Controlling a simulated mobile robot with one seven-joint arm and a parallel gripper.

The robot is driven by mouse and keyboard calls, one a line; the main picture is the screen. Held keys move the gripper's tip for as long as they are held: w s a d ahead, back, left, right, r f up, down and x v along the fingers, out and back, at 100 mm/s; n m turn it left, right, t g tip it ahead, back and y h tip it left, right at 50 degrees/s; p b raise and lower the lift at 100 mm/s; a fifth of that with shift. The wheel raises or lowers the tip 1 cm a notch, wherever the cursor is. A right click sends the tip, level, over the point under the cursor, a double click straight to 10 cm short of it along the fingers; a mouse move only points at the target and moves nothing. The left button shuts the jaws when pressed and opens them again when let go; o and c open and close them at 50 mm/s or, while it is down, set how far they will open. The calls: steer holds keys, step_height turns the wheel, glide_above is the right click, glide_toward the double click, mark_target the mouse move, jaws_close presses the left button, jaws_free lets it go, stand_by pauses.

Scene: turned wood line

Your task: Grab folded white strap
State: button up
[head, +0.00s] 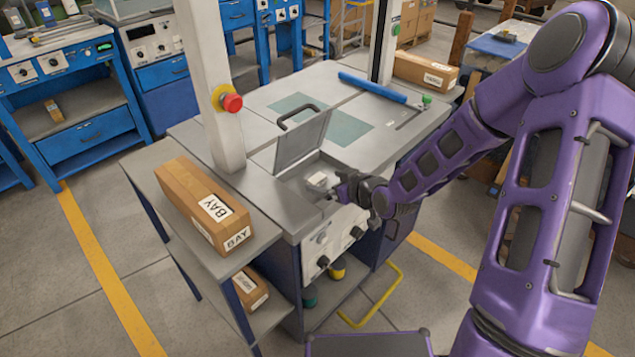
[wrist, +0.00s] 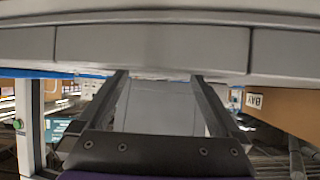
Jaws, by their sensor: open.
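A small folded white thing, which looks like the folded white strap (head: 318,181), lies in the open recess of the grey workbench, below the raised lid (head: 303,143). My gripper (head: 338,191) is just right of it in the head view, low over the recess's edge. In the wrist view the two fingers of my gripper (wrist: 158,78) stand apart, with no object clearly held between them. A thin pale strip shows between the fingertips there; I cannot tell if it is the strap. Whether the fingers touch the strap is also unclear.
The lid with its dark handle stands open behind the recess. A grey post with a red button (head: 232,103) rises at the left. A cardboard box marked BAY (head: 203,205) sits on the left side shelf. A blue bar (head: 372,87) lies on the bench's far part.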

mark_target(319, 179)
steer(key=x, duration=0.4)
steer(key=shift+w+f, duration=0.1)
steer(key=shift+f, duration=0.1)
steer(key=shift+d, duration=0.1)
steer(key=c, duration=1.4)
steer(key=shift+r, duration=0.15)
